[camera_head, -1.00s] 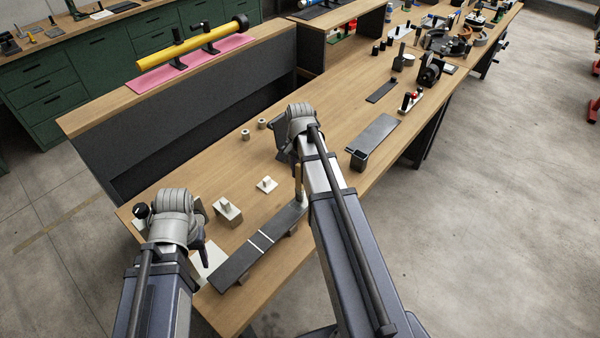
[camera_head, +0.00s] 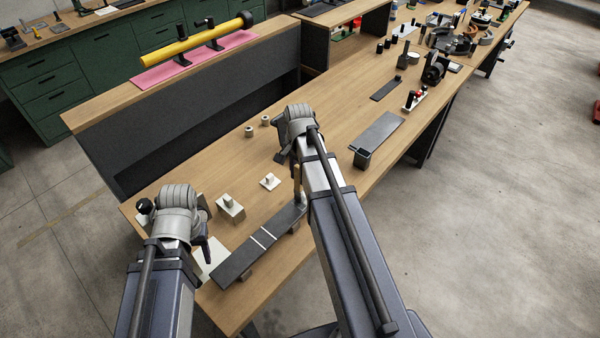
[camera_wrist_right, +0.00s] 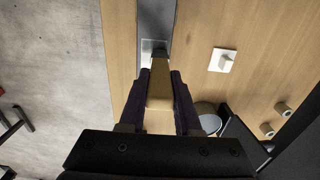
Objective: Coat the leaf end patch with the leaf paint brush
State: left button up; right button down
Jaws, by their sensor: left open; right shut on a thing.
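The leaf (camera_head: 245,257) is a long dark bar with white cross lines, lying raised on the bench. Its far end lies beside my right arm. In the right wrist view a paler grey end patch (camera_wrist_right: 153,46) shows on the leaf (camera_wrist_right: 154,18). My right gripper (camera_wrist_right: 160,90) is shut on the tan wooden handle of the paint brush (camera_wrist_right: 160,88). The brush (camera_head: 297,174) stands roughly upright over the leaf's far end; whether its bristles touch is hidden. My left gripper (camera_head: 204,230) is open and empty, left of the leaf.
A pale block with a knob (camera_head: 230,208) and a small white plate with a peg (camera_head: 270,181) stand behind the leaf. A white sheet (camera_head: 209,255) lies by its near end. A dark grey plate with a box (camera_head: 377,133) lies right of my right arm.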

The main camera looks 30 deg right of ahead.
jog(key=shift+s+a, duration=0.15)
jog(key=shift+a, duration=0.1)
jog(key=shift+w+d, duration=0.25)
jog(key=shift+d, duration=0.3)
dwell(0.4)
jog(key=shift+w+d, duration=0.1)
jog(key=shift+d, duration=0.15)
jog(key=shift+d, duration=0.1)
jog(key=shift+w, duration=0.1)
